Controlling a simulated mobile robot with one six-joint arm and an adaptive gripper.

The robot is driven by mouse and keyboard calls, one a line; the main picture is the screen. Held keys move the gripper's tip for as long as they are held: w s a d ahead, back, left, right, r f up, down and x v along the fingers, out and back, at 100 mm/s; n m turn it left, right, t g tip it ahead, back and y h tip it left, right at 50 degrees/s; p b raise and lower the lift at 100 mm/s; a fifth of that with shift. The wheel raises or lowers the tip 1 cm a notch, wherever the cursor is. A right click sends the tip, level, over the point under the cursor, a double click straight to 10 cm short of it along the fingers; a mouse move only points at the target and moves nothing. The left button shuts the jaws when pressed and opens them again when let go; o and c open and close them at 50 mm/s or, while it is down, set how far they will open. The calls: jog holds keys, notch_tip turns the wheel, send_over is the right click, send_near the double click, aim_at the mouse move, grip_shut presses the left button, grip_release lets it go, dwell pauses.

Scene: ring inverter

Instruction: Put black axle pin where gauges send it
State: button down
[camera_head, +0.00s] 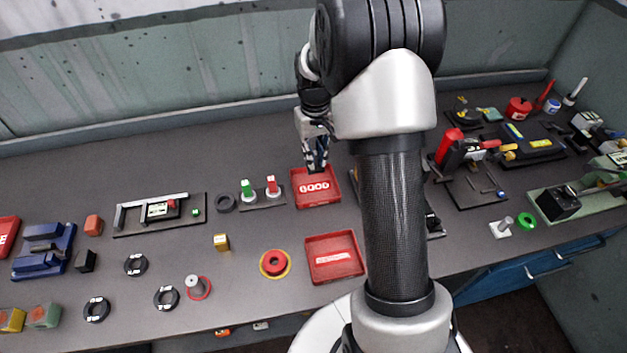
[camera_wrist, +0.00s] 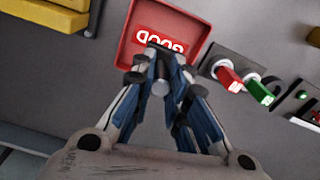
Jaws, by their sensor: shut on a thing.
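My gripper (camera_head: 316,163) is shut on a small pin and holds it over the red GOOD tray (camera_head: 297,192). In the wrist view my gripper (camera_wrist: 161,70) covers much of the pin (camera_wrist: 160,88); a pale grey round end shows between the fingers, and a dark part shows beyond the fingertips. The GOOD tray (camera_wrist: 125,48) lies behind the fingers there. I cannot tell whether the pin touches its floor. A second red tray (camera_head: 334,242) with unreadable lettering lies nearer. Green (camera_head: 247,187) and red (camera_head: 272,184) handled gauges stand left of the GOOD tray.
A measuring fixture with a display (camera_head: 160,210) lies further left. A red button on a yellow base (camera_head: 275,262) and several black rings, one of them here (camera_head: 135,264), lie in front. The bench right of my arm is crowded. Bare bench lies behind the GOOD tray.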

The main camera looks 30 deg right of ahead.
notch_tip(320, 180, down, 9)
jog(key=shift+r+b, duration=0.2)
jog(key=shift+b, duration=0.85)
jog(key=shift+f, duration=0.15)
jog(key=c, duration=1.6)
grip_release()
